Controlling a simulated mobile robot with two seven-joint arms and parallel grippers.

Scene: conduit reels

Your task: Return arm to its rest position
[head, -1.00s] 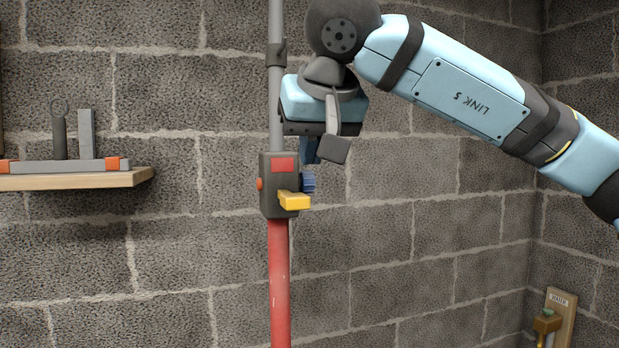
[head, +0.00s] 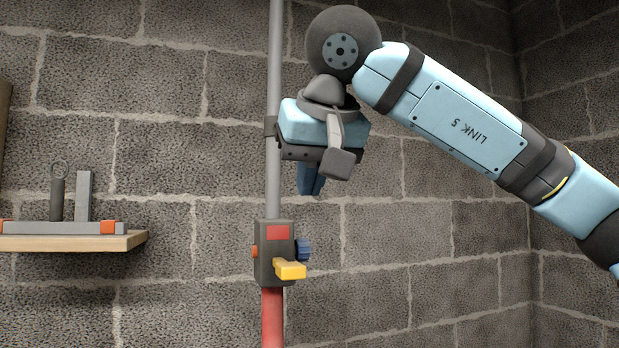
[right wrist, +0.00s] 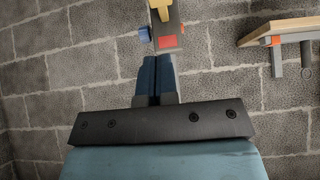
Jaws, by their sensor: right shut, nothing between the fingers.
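My right arm (head: 470,130) comes in from the right in the head view. Its gripper (head: 311,188) points down, with blue fingers shut and empty. It hangs above and slightly right of a dark grey box (head: 264,265) on a vertical pipe, apart from it. The box has a red label, a yellow lever (head: 290,270), a blue knob (head: 304,249) and an orange button. In the right wrist view the shut fingers (right wrist: 157,62) point toward the box (right wrist: 167,27), with a gap between. My left gripper is not in view.
The grey pipe (head: 273,180) runs up the block wall beside my gripper and turns red (head: 272,320) below the box. A wooden shelf (head: 100,243) with grey tools and a grey bar with orange ends is at the left. The wall right of the box is clear.

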